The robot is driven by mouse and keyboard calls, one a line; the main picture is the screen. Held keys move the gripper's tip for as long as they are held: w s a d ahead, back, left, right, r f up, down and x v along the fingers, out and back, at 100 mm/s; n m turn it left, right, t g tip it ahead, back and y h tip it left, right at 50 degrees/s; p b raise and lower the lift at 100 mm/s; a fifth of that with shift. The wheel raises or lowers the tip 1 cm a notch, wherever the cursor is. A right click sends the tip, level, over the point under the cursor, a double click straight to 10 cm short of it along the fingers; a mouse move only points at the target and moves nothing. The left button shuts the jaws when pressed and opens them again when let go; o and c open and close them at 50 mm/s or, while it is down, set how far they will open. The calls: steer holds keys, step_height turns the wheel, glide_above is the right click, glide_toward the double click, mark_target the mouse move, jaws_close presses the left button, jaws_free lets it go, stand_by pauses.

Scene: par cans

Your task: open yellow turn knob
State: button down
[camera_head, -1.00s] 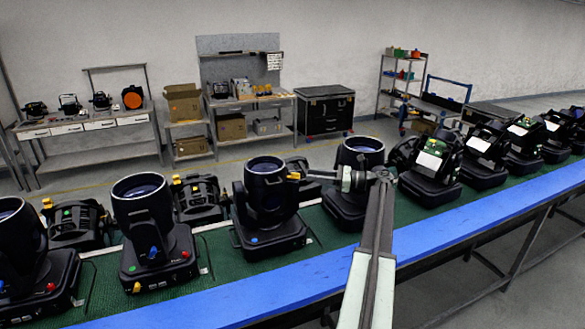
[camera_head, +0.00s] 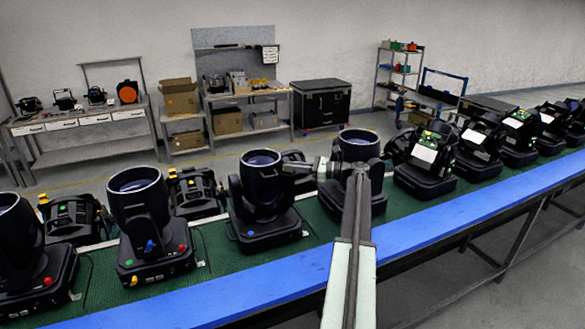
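A black par can (camera_head: 262,190) stands upright on its base in the middle of the conveyor. My gripper (camera_head: 290,168) reaches in from the right and its tip is against or very close to the right side of this can's head. No yellow turn knob shows there now; the gripper covers that spot. The fingers are small and dark against the black can, so I cannot tell whether they are open or shut, or whether they touch a knob. Another can to the left (camera_head: 142,205) has a yellow knob (camera_head: 134,280) low on its base.
Several more par cans line the green belt (camera_head: 220,240) on both sides, one close behind my gripper (camera_head: 358,150). A blue rail (camera_head: 440,230) runs along the near edge. Workbenches and a black case (camera_head: 321,102) stand against the far wall.

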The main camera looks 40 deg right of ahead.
steer(key=shift+a+m+t+h, duration=0.1)
steer(key=shift+m+t+h, duration=0.2)
steer(key=shift+h, duration=0.1)
steer(key=m+h, duration=0.1)
steer(key=h, duration=0.1)
steer(key=m+t+h, duration=0.1)
steer(key=shift+s+a+m+t+h, duration=0.2)
steer(key=shift+m+t+h, duration=0.1)
steer(key=shift+h, duration=0.1)
steer(key=m+h, duration=0.1)
steer(key=h, duration=0.1)
steer(key=m+h, duration=0.2)
steer(key=h, duration=0.1)
steer(key=shift+a+m+t+h, duration=0.1)
steer(key=shift+m+t+h, duration=0.2)
steer(key=shift+t, duration=0.1)
steer(key=m+g+h, duration=0.1)
steer(key=m+h, duration=0.1)
steer(key=h, duration=0.2)
steer(key=m+g+h, duration=0.1)
steer(key=m+h, duration=0.2)
steer(key=shift+w+h, duration=0.2)
steer(key=shift+h, duration=0.2)
steer(key=shift+m+g+h, duration=1.2)
steer(key=shift+m+h, duration=0.3)
steer(key=shift+h, duration=0.3)
steer(key=c, duration=1.5)
jaws_free()
steer(key=shift+c, duration=0.2)
